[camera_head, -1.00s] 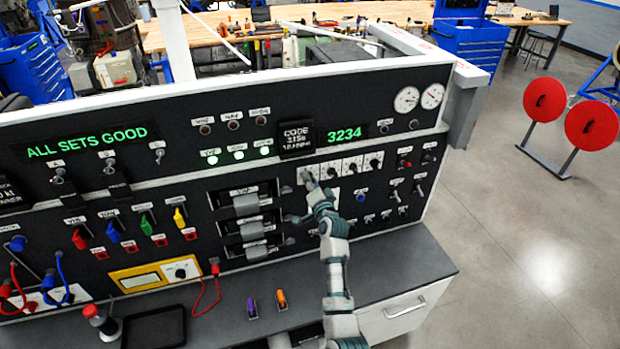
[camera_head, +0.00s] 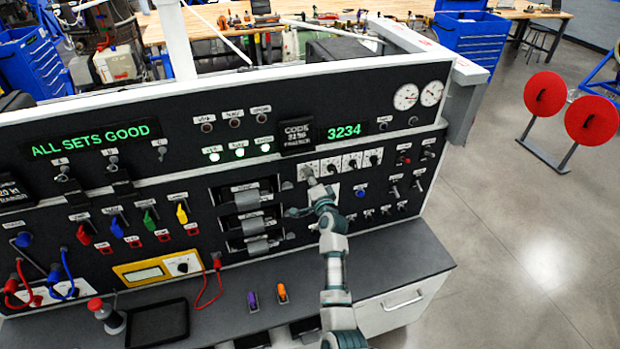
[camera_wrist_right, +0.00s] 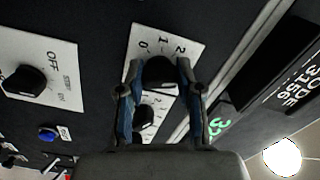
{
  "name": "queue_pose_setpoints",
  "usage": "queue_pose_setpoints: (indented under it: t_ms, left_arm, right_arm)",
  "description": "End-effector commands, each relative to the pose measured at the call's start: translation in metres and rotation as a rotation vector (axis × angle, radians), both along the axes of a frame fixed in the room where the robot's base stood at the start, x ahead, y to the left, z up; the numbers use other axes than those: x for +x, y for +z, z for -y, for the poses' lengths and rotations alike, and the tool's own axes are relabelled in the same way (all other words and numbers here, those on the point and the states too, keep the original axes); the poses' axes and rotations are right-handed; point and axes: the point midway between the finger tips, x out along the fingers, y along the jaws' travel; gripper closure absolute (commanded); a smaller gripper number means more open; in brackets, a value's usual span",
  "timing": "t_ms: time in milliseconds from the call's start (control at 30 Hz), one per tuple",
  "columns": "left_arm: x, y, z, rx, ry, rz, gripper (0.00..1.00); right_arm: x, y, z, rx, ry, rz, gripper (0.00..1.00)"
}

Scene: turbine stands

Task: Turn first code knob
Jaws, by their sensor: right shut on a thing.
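The first code knob (camera_wrist_right: 158,70) is black and sits on a white plate (camera_wrist_right: 193,47) with numbers such as 0, 1 and 2. My right gripper (camera_wrist_right: 162,84) has its two blue fingers on either side of this knob and is shut on it. In the head view, my right gripper (camera_head: 311,182) reaches the leftmost plate of the code knob row and hides most of that knob. My left gripper is not in view.
Other code knobs (camera_head: 354,162) stand close to the right of the gripper in the head view. A neighbouring code knob (camera_wrist_right: 146,116) also shows in the wrist view. Switches (camera_head: 395,190) lie lower right, and sliding handles (camera_head: 247,200) lie left of the arm.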

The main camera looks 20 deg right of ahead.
Motion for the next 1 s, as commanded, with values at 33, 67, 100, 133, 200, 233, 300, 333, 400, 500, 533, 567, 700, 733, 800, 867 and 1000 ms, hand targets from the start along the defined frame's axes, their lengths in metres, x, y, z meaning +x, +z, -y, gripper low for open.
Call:
queue_pose_setpoints:
  t_ms: [33,67,100,133,200,233,300,333,400,500,533,567,700,733,800,867,1000]
  left_arm:
    - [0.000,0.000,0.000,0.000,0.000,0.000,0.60]
    - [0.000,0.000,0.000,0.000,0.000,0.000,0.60]
    - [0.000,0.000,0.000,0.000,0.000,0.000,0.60]
    - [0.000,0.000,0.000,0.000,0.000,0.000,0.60]
    - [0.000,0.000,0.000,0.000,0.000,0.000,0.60]
    - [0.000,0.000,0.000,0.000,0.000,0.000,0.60]
    - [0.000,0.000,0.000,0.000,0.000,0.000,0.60]
    - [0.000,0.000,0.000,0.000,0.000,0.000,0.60]
    - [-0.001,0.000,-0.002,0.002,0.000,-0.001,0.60]
    - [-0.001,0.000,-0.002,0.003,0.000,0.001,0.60]
    - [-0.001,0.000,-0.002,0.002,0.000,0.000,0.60]
    - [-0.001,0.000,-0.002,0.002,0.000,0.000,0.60]
    - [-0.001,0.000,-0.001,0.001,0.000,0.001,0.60]
    - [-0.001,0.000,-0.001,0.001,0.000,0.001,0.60]
    - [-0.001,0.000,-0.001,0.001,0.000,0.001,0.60]
    - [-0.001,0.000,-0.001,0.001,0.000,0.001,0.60]
    - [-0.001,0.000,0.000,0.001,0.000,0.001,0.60]
  right_arm:
    - [0.000,-0.002,0.001,-0.001,-0.001,-0.003,0.57]
    - [0.000,-0.002,0.001,-0.001,-0.001,-0.003,0.50]
    - [0.000,-0.002,0.001,-0.001,-0.001,-0.003,0.40]
    - [0.000,-0.002,0.001,-0.001,-0.001,-0.003,0.40]
    - [0.000,-0.001,0.001,-0.001,-0.001,-0.002,0.40]
    - [0.000,-0.001,0.001,-0.001,-0.001,-0.002,0.40]
    - [0.000,-0.001,0.000,-0.001,0.000,-0.001,0.40]
    - [-0.001,-0.001,0.000,-0.001,0.000,-0.001,0.40]
    - [-0.001,-0.001,0.000,-0.001,0.000,-0.001,0.40]
    - [-0.006,-0.001,0.000,-0.001,0.000,-0.001,0.40]
    - [-0.009,-0.001,0.000,0.000,0.000,-0.001,0.40]
    - [-0.013,-0.002,0.000,0.000,0.000,-0.001,0.40]
    - [-0.038,-0.002,0.002,-0.001,-0.002,-0.002,0.40]
    - [-0.045,-0.002,0.002,-0.001,-0.002,-0.002,0.40]
    - [-0.061,-0.002,0.003,-0.001,-0.003,-0.002,0.40]
    - [-0.074,-0.003,0.003,-0.001,-0.003,-0.003,0.40]
    - [-0.100,-0.003,0.004,-0.001,-0.002,-0.002,0.40]
